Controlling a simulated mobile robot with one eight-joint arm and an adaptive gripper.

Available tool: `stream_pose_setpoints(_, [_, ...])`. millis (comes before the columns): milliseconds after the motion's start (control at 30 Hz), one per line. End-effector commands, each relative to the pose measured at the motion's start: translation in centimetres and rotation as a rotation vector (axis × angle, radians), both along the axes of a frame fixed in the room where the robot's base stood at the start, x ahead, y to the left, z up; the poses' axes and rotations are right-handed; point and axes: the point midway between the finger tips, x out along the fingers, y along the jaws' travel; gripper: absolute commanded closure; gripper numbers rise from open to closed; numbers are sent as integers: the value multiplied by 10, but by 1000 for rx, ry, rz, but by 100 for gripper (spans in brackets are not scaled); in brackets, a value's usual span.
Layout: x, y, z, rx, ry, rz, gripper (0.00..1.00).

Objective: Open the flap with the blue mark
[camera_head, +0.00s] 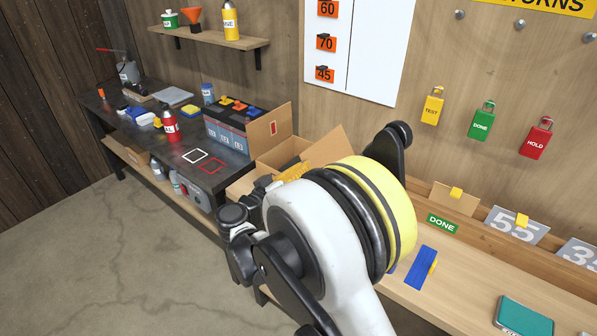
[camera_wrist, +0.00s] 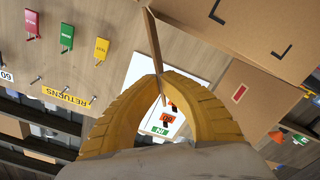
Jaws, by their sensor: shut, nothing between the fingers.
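An open cardboard box (camera_head: 268,160) stands beside the dark bench, partly hidden by my arm. One raised flap (camera_head: 262,130) bears a red mark; this flap also shows in the wrist view (camera_wrist: 246,100). Another flap (camera_head: 335,143) stands up at the box's right. I see no blue mark on any flap in either view. My gripper's yellow fingers (camera_head: 291,172) are at the box opening. In the wrist view the fingertips (camera_wrist: 160,76) meet, empty, close to the edge of a thin upright cardboard flap (camera_wrist: 155,40); I cannot tell whether they touch it.
A dark bench (camera_head: 105,125) at left holds a battery-like crate (camera_head: 225,130), a red bottle (camera_head: 169,126) and small items. Tags hang on the wall. Floor at left is clear.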

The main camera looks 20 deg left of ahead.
Motion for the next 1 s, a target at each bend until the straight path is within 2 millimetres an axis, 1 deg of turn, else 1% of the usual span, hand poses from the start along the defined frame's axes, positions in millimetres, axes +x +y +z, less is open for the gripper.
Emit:
stream_pose_setpoints(200, [-6, -16, 9, 187, -79, 1, 100])
stream_pose_setpoints(500, [-14, -37, 14, 415, -175, -1, 100])
stream_pose_setpoints(733, [-19, -47, 14, 532, -223, 0, 100])
stream_pose_setpoints(1000, [-21, -52, 14, 595, -249, 0, 100])
